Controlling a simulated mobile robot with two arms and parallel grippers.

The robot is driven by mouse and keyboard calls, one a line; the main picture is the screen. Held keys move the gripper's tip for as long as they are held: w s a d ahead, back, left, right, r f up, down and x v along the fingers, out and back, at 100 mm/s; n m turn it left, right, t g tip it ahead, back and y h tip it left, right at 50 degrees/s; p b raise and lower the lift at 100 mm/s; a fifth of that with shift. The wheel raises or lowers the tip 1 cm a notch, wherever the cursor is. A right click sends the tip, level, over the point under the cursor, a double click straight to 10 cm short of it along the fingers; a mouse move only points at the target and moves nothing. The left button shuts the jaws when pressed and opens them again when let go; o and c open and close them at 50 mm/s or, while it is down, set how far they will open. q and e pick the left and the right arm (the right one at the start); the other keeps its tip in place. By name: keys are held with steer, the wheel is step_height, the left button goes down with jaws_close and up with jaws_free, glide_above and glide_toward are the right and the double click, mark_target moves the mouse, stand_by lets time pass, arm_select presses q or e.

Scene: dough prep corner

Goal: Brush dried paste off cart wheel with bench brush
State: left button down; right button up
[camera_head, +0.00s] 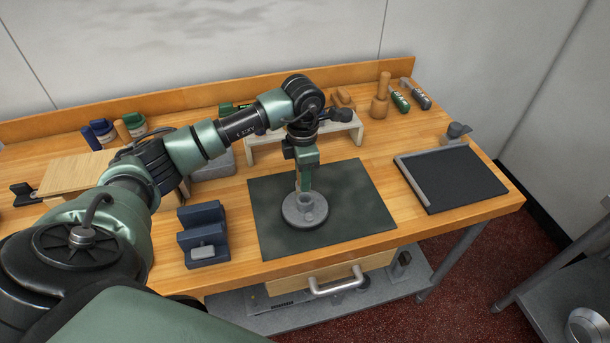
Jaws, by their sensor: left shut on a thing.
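A grey round wheel-like piece (305,218) with a raised hub lies flat on, or just above, the dark green mat (350,205) at the middle of the bench. My left gripper (303,186) points down over it. Its jaws are shut at the piece's raised middle, and the grip is partly hidden by the green finger parts. A small tan patch shows beside the fingers; I cannot tell what it is. A brown wooden piece (343,97), perhaps the bench brush, rests at the back on a pale stand (347,134), partly behind my arm. My right gripper is not in view.
A dark blue block holder (203,235) stands left of the mat. A dark tray-like board (455,180) lies at right. A wooden mallet (380,98) and green-handled tools (399,100) stand behind. A drawer handle (336,284) sticks out in front.

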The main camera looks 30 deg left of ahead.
arm_select(q)
steer(key=shift+s+a+r, duration=0.1)
steer(key=shift+s+a, duration=0.6)
steer(key=shift+s, duration=0.1)
steer(key=shift+w+d, duration=0.1)
steer(key=shift+w+d, duration=0.25)
steer(key=shift+w+d+b, duration=0.65)
steer(key=shift+w+d, duration=0.7)
steer(key=shift+w, duration=0.3)
steer(key=shift+s, duration=0.1)
